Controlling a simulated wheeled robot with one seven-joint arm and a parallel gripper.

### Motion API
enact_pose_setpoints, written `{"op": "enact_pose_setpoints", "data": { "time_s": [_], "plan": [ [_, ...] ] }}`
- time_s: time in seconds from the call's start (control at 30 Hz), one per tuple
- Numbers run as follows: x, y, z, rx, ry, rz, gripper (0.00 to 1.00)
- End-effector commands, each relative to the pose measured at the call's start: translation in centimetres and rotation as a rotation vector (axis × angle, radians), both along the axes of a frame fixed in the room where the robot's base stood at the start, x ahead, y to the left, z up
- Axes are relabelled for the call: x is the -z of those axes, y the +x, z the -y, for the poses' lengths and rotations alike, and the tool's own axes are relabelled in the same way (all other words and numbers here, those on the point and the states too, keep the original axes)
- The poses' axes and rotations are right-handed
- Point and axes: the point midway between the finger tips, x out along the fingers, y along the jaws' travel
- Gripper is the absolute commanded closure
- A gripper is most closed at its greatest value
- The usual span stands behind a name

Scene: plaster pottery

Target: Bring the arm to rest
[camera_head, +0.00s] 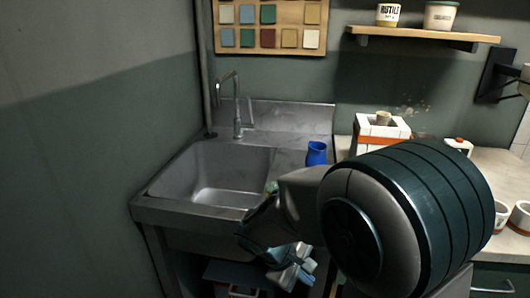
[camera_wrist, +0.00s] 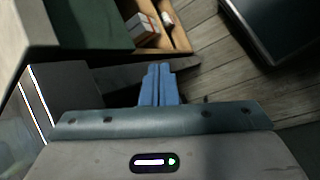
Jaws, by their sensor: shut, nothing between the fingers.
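My arm fills the lower right of the head view, with a large dark teal joint and a grey link. My gripper (camera_head: 302,277) shows at the bottom of that view, in front of the sink unit, pointing down and to the right. In the wrist view my gripper (camera_wrist: 160,68) has its two blue fingers pressed together with nothing between them. Below it in that view are wooden floorboards (camera_wrist: 222,66).
A steel sink (camera_head: 215,178) with a tap stands left of my arm. A white box-like block (camera_head: 381,128) and several pots stand on the counter behind my arm. The wrist view shows an open drawer (camera_wrist: 182,38) holding small boxes.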

Motion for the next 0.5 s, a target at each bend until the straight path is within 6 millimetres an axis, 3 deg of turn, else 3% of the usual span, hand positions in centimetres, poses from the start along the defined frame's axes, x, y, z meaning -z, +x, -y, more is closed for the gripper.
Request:
{"op": "enact_pose_setpoints", "data": {
  "time_s": [0.03,0.1,0.5],
  "plan": [
    [-2.8,-0.9,1.1,0.071,0.056,0.025,1.00],
    [-5.0,-2.1,2.2,0.165,0.128,0.052,1.00],
    [-16.4,-8.8,5.4,0.639,0.525,0.272,1.00]
  ]
}}
